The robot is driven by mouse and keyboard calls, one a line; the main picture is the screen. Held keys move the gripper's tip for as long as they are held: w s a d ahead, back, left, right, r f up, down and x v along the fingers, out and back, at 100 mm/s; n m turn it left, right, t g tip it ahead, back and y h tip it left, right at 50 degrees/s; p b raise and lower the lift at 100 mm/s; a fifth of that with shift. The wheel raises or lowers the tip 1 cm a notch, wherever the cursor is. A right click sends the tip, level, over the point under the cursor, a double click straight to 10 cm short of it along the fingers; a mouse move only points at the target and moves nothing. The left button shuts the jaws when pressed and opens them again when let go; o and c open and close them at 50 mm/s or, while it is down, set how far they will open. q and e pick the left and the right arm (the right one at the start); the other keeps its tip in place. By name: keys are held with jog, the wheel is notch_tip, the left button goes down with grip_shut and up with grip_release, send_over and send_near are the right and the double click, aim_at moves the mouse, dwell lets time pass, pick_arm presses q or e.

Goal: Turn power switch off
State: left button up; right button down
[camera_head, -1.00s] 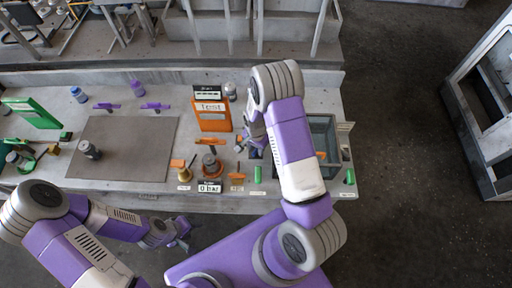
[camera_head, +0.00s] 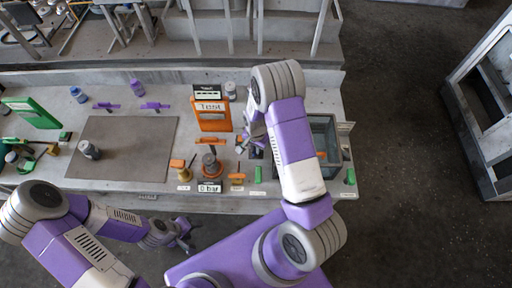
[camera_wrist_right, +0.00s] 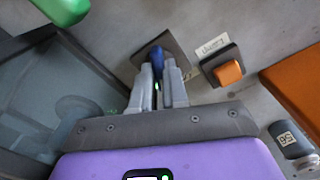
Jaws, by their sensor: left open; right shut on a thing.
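A blue switch knob (camera_wrist_right: 155,59) stands on a dark square plate (camera_wrist_right: 172,46) in the right wrist view. I take it for the power switch; no label on it is readable. My right gripper (camera_wrist_right: 163,80) is shut on this knob, its two grey fingers on either side of it. In the head view my right gripper (camera_head: 245,145) is small and partly hidden by my arm, at the left of the clear tank. My left gripper (camera_head: 184,237) is open and empty, in front of the bench edge.
An orange switch (camera_wrist_right: 229,72) labelled Lamp sits close to the right of the knob. A glass-walled tank (camera_head: 325,130) stands right of my arm. The grey mat (camera_head: 125,130) is mostly free.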

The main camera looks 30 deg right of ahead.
jog(key=n+b, duration=0.2)
jog(key=n, duration=0.3)
jog(key=shift+n, duration=0.4)
jog(key=n+b, duration=0.1)
jog(key=n, duration=0.4)
jog(key=shift+b, duration=0.4)
jog(key=shift+n, duration=0.3)
jog(key=c, duration=1.1)
grip_release()
jog(key=shift+c, duration=0.2)
jog(key=shift+r, duration=0.1)
notch_tip(320, 180, up, 7)
jog(key=shift+r+p, duration=0.2)
jog(key=shift+p, duration=0.15)
jog(key=shift+r, duration=0.1)
